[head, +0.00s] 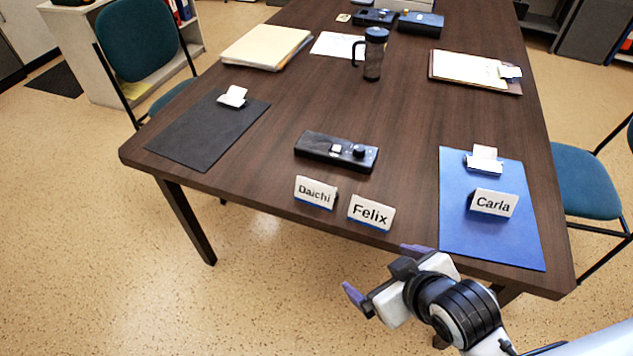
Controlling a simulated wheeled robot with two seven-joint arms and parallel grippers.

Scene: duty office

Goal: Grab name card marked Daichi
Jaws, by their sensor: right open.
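The white name card marked Daichi (315,192) stands upright near the front edge of the dark wooden table (270,105). A card marked Felix (371,212) stands close to its right. My right gripper (386,268) is open and empty, with purple fingertips, in front of the table's front edge. It is below and to the right of the Daichi card and apart from it. My left gripper is not in view.
A black device (336,151) with a knob lies just behind the Daichi and Felix cards. A black mat (195,140) with a white holder lies at left. A dark jug (373,55), papers and a clipboard (450,68) are further back. Chairs stand on both sides.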

